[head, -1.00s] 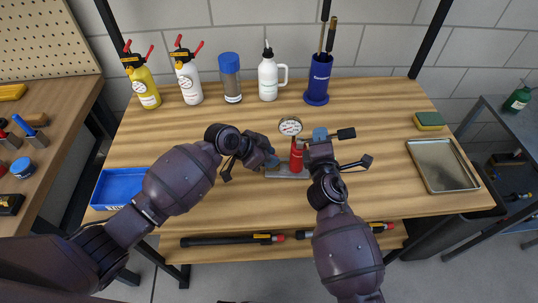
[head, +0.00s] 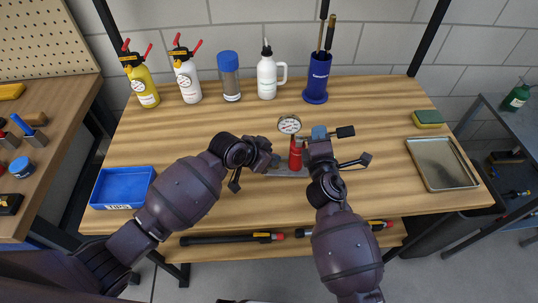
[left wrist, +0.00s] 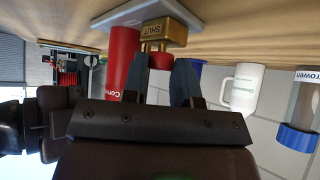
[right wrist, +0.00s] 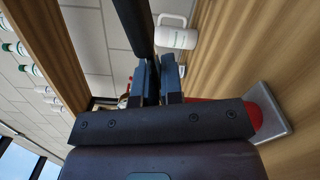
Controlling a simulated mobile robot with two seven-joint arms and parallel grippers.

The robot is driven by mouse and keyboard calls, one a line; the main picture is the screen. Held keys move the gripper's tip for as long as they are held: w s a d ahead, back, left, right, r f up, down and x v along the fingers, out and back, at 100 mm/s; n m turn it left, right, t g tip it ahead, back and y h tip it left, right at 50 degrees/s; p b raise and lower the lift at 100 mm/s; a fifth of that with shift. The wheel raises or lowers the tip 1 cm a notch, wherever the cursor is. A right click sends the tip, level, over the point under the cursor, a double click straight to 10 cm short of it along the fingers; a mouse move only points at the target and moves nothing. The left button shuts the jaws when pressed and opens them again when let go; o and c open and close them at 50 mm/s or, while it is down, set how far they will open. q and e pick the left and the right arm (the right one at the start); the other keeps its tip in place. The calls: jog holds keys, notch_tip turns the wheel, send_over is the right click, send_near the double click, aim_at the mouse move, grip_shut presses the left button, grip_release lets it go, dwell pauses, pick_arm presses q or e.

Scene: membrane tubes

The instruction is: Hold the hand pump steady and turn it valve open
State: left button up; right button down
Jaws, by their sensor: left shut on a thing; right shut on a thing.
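The hand pump (head: 295,160) stands upright on a grey base plate, with a red barrel, a round gauge (head: 289,125) and a black-gripped lever (head: 345,132). My right gripper (head: 319,133) is shut at the pump's upper part by the lever; its exact hold is hidden in the right wrist view. My left gripper (head: 272,160) is low at the pump's left side. In the left wrist view its fingers (left wrist: 163,68) are shut on the red valve knob (left wrist: 158,60), below a brass block (left wrist: 170,32) marked SHUT, beside the red barrel (left wrist: 122,58).
Two spray bottles (head: 188,80), a blue-capped jar (head: 230,80), a white bottle (head: 267,77) and a blue holder (head: 317,80) line the back. A blue bin (head: 122,188) is left, a metal tray (head: 442,165) and sponge (head: 428,119) right.

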pick_arm(q)
jog(key=o, duration=0.9)
jog(key=shift+o, duration=0.2)
jog(key=v, duration=1.2)
jog(key=shift+a, duration=0.1)
pick_arm(e)
jog(key=c, duration=1.2)
grip_release()
